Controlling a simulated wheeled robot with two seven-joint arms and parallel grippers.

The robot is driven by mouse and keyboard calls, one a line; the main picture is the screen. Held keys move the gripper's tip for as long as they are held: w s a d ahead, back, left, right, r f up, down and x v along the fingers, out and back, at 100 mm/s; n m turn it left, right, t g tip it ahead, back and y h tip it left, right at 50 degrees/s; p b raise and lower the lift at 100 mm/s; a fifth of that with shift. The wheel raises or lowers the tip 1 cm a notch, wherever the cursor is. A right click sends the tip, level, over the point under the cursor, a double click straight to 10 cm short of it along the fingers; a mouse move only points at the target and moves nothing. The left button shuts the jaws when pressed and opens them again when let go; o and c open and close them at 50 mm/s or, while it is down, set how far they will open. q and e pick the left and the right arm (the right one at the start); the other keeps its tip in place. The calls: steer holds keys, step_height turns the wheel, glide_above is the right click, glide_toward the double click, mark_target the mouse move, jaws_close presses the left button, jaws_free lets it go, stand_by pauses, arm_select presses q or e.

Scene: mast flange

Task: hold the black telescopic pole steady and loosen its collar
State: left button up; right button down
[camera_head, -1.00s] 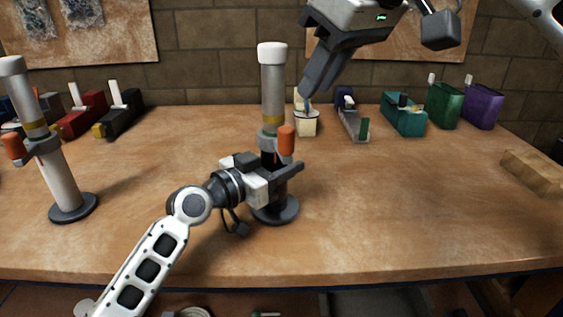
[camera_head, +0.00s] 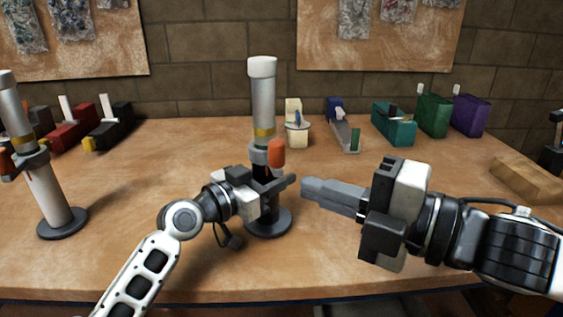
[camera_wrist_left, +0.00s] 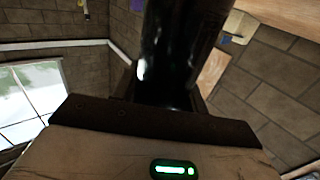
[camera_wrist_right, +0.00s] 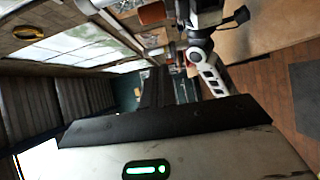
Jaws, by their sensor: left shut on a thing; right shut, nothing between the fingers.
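The black telescopic pole (camera_head: 262,172) stands upright on a round dark base (camera_head: 268,224), with a grey upper tube (camera_head: 263,105) and a yellow band. Its grey collar (camera_head: 257,156) carries an orange lever (camera_head: 276,153). My left gripper (camera_head: 272,190) is shut on the black section below the collar; the dark shaft (camera_wrist_left: 178,50) fills the left wrist view between the fingers. My right gripper (camera_head: 309,188) is shut and empty, right of the pole and lower than the collar, fingers pointing left. It touches nothing that I can make out.
A second pole with a collar (camera_head: 42,160) stands at the left. Red and black clamp-like items (camera_head: 110,130) lie behind it. A teal box (camera_head: 394,122), green box (camera_head: 432,115) and purple box (camera_head: 468,116) line the back right. A wooden block (camera_head: 527,180) lies at the right edge.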

mark_target(269, 148)
steer(key=w+a, duration=0.5)
steer(key=w, duration=0.2)
steer(key=shift+w+n, duration=0.3)
stand_by(0.7)
